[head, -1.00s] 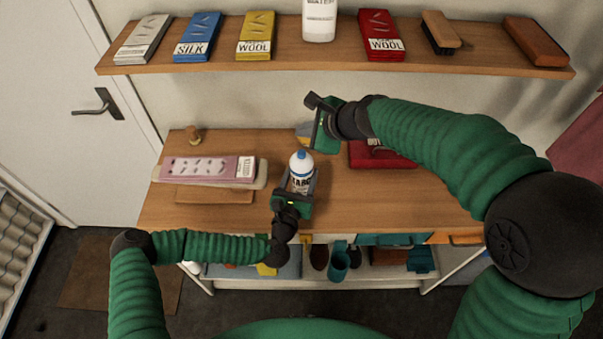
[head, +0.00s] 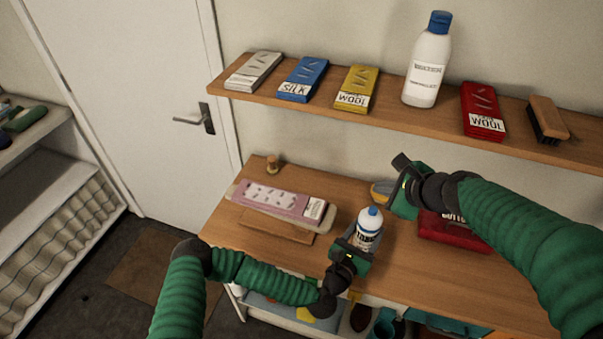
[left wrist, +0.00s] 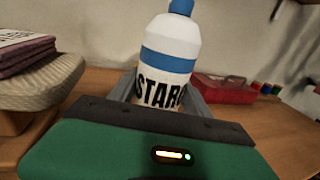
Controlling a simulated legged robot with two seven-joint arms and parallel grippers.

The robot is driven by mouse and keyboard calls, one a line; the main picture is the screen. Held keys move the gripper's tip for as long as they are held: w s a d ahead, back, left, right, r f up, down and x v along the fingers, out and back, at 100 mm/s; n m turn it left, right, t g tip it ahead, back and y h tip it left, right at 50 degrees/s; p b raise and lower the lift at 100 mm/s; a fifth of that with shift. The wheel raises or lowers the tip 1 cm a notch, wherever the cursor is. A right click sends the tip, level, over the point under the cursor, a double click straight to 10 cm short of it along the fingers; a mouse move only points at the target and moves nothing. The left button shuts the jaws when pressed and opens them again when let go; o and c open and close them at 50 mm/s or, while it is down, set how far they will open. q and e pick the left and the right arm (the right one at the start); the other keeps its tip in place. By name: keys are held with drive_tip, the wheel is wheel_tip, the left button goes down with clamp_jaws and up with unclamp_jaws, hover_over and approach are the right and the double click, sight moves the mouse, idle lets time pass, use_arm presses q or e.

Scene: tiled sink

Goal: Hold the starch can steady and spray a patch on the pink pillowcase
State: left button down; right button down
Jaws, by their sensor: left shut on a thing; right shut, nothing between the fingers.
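The starch can (head: 370,226), white with a blue cap and blue band, stands upright on the table. It also shows close up in the left wrist view (left wrist: 170,50), with "STAR" legible. My left gripper (head: 358,243) is shut on the can's lower part from the front. My right gripper (head: 402,182) is shut and empty, above the table to the right of and beyond the can, apart from it. The pink pillowcase (head: 275,198) lies folded, with a white label, on a padded board at the table's left. It also shows at the left wrist view's left edge (left wrist: 28,50).
A small wooden-topped object (head: 272,165) stands at the back left. The shelf (head: 380,118) above holds several packets, a white bottle (head: 428,60) and a brush (head: 547,120). Bare table lies around the can.

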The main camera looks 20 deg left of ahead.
idle(0.3)
use_arm(q)
drive_tip(key=shift+c, duration=2.1)
unclamp_jaws()
